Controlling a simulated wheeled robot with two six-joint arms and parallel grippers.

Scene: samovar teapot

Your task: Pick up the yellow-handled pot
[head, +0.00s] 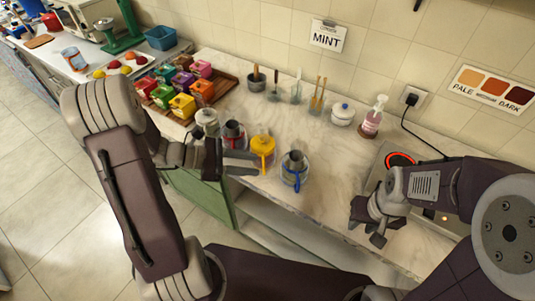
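The yellow-handled pot (263,143) stands upright on the marble counter, with a yellow top and its handle facing the front edge. My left gripper (246,164) is just left of and in front of it, fingers pointing right at the handle. The fingers look apart; whether they touch the handle cannot be told. My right gripper (368,226) is open and empty over the counter's front right, away from the pot.
A blue-handled pot (295,163) stands close on the right, a red-handled pot (233,132) close on the left. A pale canister (207,119) is behind my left gripper. The counter's middle is clear.

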